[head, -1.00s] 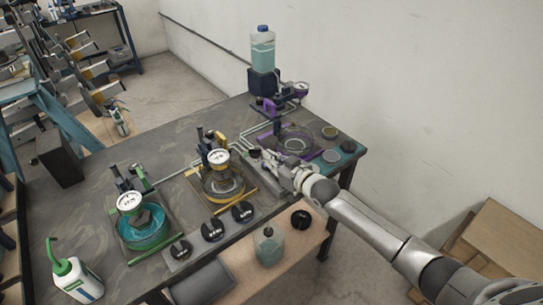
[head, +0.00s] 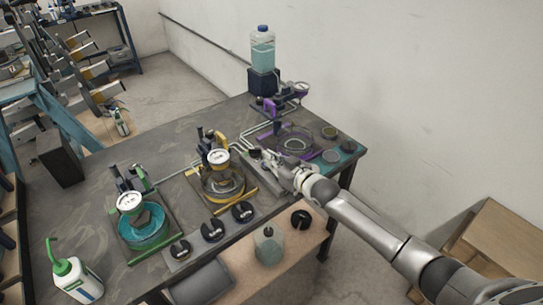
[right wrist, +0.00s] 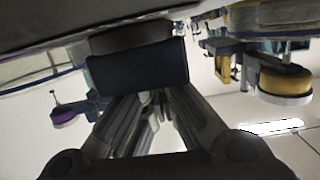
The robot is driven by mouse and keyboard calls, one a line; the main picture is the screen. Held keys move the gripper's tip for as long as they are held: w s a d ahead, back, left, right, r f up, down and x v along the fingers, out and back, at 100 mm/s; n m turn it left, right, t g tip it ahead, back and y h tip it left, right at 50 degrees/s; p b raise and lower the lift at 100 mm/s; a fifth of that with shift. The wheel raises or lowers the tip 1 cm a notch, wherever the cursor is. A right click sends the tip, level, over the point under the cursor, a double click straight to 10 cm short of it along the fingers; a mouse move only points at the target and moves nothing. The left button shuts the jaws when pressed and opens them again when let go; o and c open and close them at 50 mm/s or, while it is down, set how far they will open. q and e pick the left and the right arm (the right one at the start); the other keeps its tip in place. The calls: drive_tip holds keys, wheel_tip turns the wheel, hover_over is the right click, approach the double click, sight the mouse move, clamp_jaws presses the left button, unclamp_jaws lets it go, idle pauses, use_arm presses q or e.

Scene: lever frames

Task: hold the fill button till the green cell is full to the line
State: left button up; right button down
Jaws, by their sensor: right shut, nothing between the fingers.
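The green cell (head: 144,235) is a round clear vessel in a green frame at the left front of the bench, with teal liquid in it. Its line cannot be made out at this size. My right gripper (head: 264,156) is shut and empty at the bench's right part, beside a dark round button (head: 254,153). In the right wrist view the shut fingertips (right wrist: 138,70) lie close to a dark round part (right wrist: 130,40); I cannot tell whether they touch or press it. My left gripper is not in view.
A yellow-framed cell (head: 222,185) and a purple-framed cell (head: 294,144) stand on the bench (head: 95,190). Several black knobs, one here (head: 212,230), line its front edge. A bottle of teal liquid (head: 262,50) stands at the back; a white green-capped bottle (head: 75,280) stands front left.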

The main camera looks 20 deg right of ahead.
drive_tip(key=shift+s+f, duration=0.25)
drive_tip(key=shift+f, duration=0.5)
drive_tip(key=r+p, duration=0.1)
drive_tip(key=r, duration=0.1)
drive_tip(key=r+p, duration=0.3)
drive_tip(key=r, duration=0.1)
drive_tip(key=shift+w, duration=0.3)
drive_tip(key=shift+s+d+f+b, duration=0.15)
drive_tip(key=shift+s+f+b, duration=0.1)
drive_tip(key=shift+s, duration=0.2)
drive_tip(key=shift+s+d+f+b, duration=0.1)
drive_tip(key=shift+s+f+b, duration=0.15)
drive_tip(key=shift+s, duration=0.2)
drive_tip(key=r+b+v, duration=0.1)
drive_tip(key=v, duration=0.7)
drive_tip(key=shift+b, duration=0.35)
drive_tip(key=shift+d, duration=0.1)
